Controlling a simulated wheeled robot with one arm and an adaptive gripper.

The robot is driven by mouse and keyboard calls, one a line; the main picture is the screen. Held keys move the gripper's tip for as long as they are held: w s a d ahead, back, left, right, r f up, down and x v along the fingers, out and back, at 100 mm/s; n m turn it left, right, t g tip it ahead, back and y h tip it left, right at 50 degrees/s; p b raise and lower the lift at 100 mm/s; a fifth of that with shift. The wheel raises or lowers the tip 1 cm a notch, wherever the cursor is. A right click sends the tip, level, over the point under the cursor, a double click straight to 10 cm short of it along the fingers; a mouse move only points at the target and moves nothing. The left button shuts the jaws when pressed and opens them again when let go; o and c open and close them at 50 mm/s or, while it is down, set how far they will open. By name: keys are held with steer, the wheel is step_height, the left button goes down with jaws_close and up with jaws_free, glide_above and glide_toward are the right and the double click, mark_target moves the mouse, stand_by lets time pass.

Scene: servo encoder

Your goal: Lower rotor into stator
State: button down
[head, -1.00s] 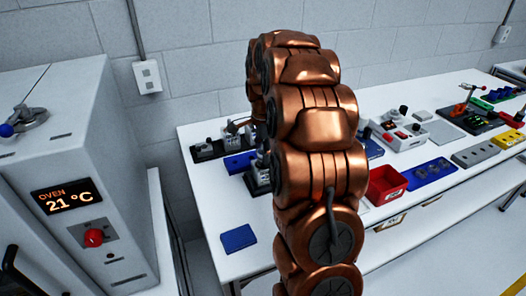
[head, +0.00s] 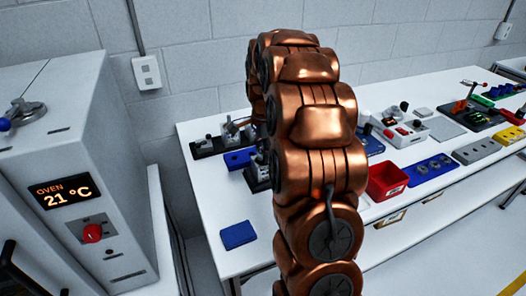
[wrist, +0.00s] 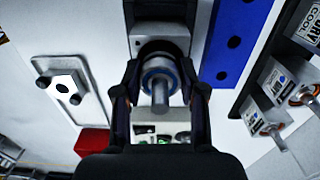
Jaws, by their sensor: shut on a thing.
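In the wrist view my gripper (wrist: 160,78) is shut on the rotor (wrist: 160,96), a round part with a grey shaft and a blue ring around it. The shaft points toward the camera. The rotor is over or at a dark fixture with a grey block (wrist: 160,38) beyond it. I cannot make out the stator separately, nor whether the rotor is inside it; the fingers and rotor cover that spot. In the head view my copper arm hides the gripper and rotor.
A blue strip with holes (wrist: 237,45) lies close right of the gripper. A light plate with a raised block (wrist: 68,88) is at left. In the head view a red bin (head: 387,180) stands right of my arm, a blue cloth (head: 238,235) at front left, and the oven (head: 75,165) at far left.

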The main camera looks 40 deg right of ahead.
steer(key=shift+f+b, duration=0.3)
steer(key=shift+f, duration=0.25)
steer(key=shift+r, duration=0.3)
stand_by(0.5)
steer(key=shift+f+b, duration=0.25)
steer(key=shift+b, duration=0.4)
stand_by(1.0)
steer(key=shift+r, duration=0.25)
stand_by(0.7)
steer(key=c, duration=0.6)
jaws_free()
steer(key=shift+o, duration=0.5)
steer(key=shift+o, duration=1.3)
steer(key=shift+r+p, duration=1.05)
steer(key=shift+r, duration=4.75)
